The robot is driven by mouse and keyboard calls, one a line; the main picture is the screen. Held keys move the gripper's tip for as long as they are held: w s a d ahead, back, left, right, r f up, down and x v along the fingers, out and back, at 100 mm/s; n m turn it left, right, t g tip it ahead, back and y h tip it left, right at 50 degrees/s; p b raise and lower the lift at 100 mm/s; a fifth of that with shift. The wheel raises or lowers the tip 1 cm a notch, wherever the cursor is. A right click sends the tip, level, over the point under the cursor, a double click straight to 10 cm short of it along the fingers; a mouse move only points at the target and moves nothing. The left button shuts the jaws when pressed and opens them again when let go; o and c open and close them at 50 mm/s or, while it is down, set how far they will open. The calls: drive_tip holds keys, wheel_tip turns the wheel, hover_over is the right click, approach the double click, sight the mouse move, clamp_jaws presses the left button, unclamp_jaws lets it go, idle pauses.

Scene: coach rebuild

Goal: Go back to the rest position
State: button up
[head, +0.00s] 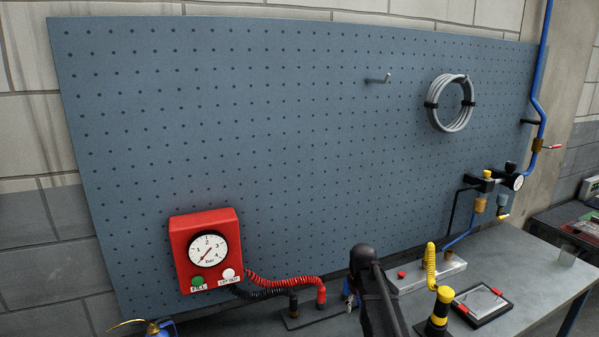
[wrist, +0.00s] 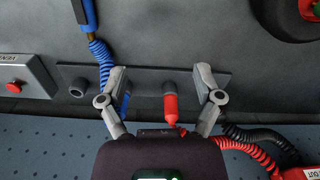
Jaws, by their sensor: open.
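My gripper (wrist: 160,74) is open and empty in the wrist view. Its two grey fingers are spread wide over a dark strip (wrist: 143,80) of sockets. A red plug (wrist: 169,108) stands on the strip and shows between the fingers, with a gap on both sides, touched by neither. A blue coiled hose (wrist: 101,55) passes by the left finger. In the head view my dark arm reaches down to the bench at the lower middle, and its fingers cannot be made out there.
A red gauge box (head: 204,250) hangs on the blue pegboard (head: 250,120), with red (head: 285,283) and black coils leading to the strip. The space before the upper pegboard is clear.

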drive_tip(key=s+f+m+b, duration=0.2)
drive_tip(key=s+f, duration=0.1)
drive_tip(key=s, duration=0.4)
drive_tip(key=s+f+m+b, duration=0.2)
drive_tip(key=s+b, duration=0.1)
drive_tip(key=s, duration=0.4)
drive_tip(key=s+a+f+m+b, duration=0.1)
drive_tip(key=s+f+m+b, duration=0.1)
drive_tip(key=s, duration=0.5)
drive_tip(key=shift+f+b, duration=0.6)
drive_tip(key=shift+f, duration=0.2)
drive_tip(key=shift+w, duration=0.1)
